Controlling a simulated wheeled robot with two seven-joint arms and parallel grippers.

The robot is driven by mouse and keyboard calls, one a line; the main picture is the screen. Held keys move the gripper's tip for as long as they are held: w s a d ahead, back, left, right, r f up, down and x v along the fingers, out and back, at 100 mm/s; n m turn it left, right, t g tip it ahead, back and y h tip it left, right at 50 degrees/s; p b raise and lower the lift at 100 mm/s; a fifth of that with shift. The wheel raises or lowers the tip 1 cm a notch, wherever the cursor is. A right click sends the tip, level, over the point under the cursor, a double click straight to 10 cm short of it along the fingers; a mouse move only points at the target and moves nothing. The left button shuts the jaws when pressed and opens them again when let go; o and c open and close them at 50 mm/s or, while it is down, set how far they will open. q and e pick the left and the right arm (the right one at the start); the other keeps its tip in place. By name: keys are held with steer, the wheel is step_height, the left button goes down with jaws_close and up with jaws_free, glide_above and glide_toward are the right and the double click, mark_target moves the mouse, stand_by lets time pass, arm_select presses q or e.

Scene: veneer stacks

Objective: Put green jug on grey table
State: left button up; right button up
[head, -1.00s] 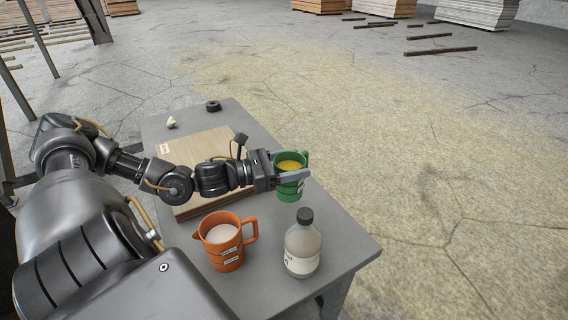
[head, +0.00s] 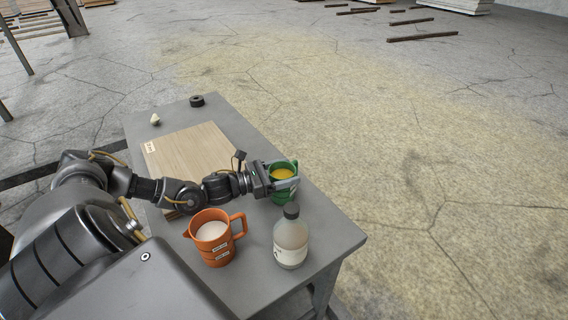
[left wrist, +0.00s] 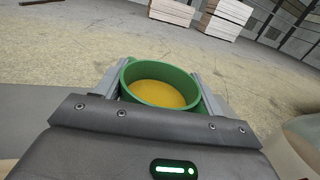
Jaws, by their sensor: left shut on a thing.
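The green jug (head: 283,172) holds a yellow-orange content and is at the right edge of the grey table (head: 325,238). My left gripper (head: 284,184) is shut on the jug, with a finger on each side of its body. In the left wrist view, the jug (left wrist: 160,84) sits upright between the two fingers, its yellow content level. The jug's base is partly hidden behind the bottle and gripper, so I cannot tell whether it touches the table. My right gripper is not in view.
An orange jug (head: 212,240) with pale content stands at the table's front left. A clear bottle with a dark cap (head: 290,244) stands close in front of the green jug. A wooden board (head: 187,150), a dark ring (head: 197,100) and a small pale object (head: 155,119) lie farther back.

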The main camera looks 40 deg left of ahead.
arm_select(q)
steer(key=shift+f, duration=0.1)
steer(key=shift+f, duration=0.1)
steer(key=o, duration=1.2)
steer(key=shift+o, duration=0.2)
steer(key=shift+s+a, duration=0.15)
steer(key=shift+s, duration=0.15)
steer(key=b+v, duration=0.2)
steer(key=v, duration=0.8)
steer(key=shift+s+b, duration=0.15)
steer(key=shift+b, duration=0.15)
steer(key=shift+s+a, duration=0.3)
steer(key=shift+s, duration=0.15)
